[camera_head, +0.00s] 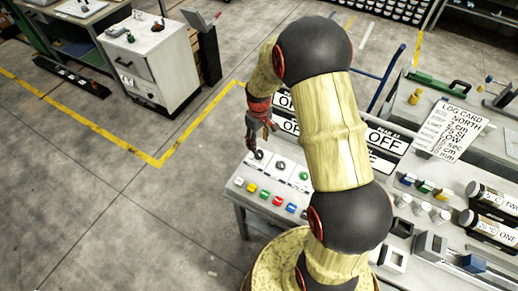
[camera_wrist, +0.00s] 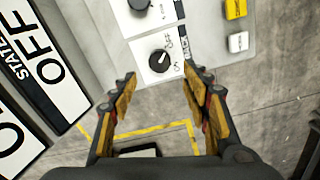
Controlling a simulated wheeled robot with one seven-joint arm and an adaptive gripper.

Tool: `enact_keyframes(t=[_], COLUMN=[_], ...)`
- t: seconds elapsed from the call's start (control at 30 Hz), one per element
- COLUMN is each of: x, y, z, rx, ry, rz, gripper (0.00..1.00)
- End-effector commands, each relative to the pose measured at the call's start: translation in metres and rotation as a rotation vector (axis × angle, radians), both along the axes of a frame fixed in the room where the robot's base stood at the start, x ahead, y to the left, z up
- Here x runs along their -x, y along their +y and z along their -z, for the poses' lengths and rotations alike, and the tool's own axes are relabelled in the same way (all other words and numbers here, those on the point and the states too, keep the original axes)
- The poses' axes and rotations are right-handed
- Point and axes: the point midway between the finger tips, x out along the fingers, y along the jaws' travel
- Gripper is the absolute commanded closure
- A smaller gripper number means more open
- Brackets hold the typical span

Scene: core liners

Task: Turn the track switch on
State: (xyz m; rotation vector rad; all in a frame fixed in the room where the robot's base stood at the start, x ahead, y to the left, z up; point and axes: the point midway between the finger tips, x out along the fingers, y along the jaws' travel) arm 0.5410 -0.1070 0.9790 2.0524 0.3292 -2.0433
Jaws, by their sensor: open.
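My gripper (camera_head: 262,140) is open and empty, above the left end of a light grey control panel (camera_head: 234,187). In the wrist view its fingers (camera_wrist: 160,82) are spread wide, with a black rotary knob (camera_wrist: 160,61) on a white label plate just beyond and between the tips. The fingers look apart from the knob. A second black knob (camera_wrist: 139,4) is cut off at the top edge. In the head view a dark knob (camera_head: 259,154) shows just below the fingers.
Large OFF signs (camera_head: 385,141) stand behind the panel; one also shows close on the left in the wrist view (camera_wrist: 48,70). Coloured buttons, including a yellow one (camera_wrist: 235,8) and a white one (camera_wrist: 238,42), line the panel front. Bottles and a log card (camera_head: 452,130) lie right.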

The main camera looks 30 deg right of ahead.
Motion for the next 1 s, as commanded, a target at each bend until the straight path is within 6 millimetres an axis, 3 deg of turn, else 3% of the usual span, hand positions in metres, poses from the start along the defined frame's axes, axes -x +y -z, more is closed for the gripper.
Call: enact_keyframes(t=[0.6,1.0], x=[0.000,0.000], y=[-0.001,-0.001], z=[0.076,0.083], rx=[-0.001,-0.001], ry=[0.007,0.004], rz=[-0.004,-0.003], gripper=[0.53,0.53])
